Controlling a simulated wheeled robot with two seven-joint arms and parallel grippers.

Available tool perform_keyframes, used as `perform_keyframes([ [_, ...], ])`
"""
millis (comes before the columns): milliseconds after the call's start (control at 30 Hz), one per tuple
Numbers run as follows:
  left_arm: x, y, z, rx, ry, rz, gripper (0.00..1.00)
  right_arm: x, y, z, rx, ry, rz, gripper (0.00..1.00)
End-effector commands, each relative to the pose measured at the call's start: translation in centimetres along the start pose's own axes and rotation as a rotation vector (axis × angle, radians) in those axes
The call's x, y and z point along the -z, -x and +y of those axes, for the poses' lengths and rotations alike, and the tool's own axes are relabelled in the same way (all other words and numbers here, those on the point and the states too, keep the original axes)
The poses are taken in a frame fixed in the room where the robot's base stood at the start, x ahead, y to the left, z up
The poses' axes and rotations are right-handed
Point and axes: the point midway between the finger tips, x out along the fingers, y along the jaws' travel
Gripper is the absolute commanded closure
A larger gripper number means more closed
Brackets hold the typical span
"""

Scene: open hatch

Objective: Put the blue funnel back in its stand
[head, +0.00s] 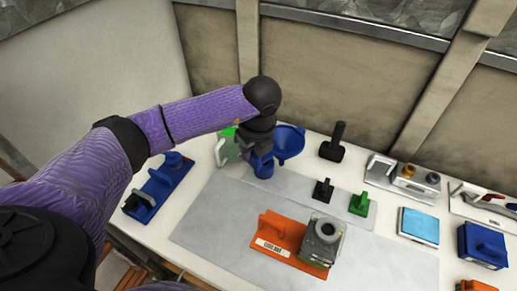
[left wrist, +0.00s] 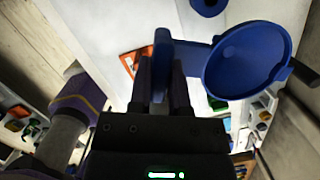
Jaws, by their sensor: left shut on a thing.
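The blue funnel (head: 290,141) is held in the air above the back of the table. Its wide bowl also shows in the left wrist view (left wrist: 247,60). My left gripper (head: 262,152) is shut on the funnel's flat handle, which stands between its fingers (left wrist: 162,85) in the left wrist view. A long blue base (head: 158,188) with a round blue part at its far end lies at the table's left; it may be the stand, but I cannot tell for sure. My right gripper is not in view.
An orange holder (head: 275,232) and a grey device (head: 322,240) stand on the grey mat. A green-and-white jug (head: 228,150) is close to my left gripper. A black upright tool (head: 333,145) and a green block (head: 359,204) stand to the right. The mat's left part is clear.

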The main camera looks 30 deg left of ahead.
Motion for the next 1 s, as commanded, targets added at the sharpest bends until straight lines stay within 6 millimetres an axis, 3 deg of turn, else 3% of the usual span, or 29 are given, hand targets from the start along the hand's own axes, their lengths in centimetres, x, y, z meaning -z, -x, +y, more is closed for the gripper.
perform_keyframes([
  [100, -0.6, 0.2, 0.2, -0.056, 0.269, 0.001, 1.0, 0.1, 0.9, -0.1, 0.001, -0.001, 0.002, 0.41],
  [233, -0.9, 0.0, 0.3, -0.086, 0.425, 0.001, 1.0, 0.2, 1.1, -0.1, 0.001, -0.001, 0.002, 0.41],
  [667, -0.9, -0.1, 0.4, -0.095, 0.456, -0.008, 1.0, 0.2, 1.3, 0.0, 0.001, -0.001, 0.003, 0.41],
  [1000, -0.4, -2.7, 0.4, -0.094, 0.454, -0.007, 1.0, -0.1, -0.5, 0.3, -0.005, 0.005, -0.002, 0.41],
])
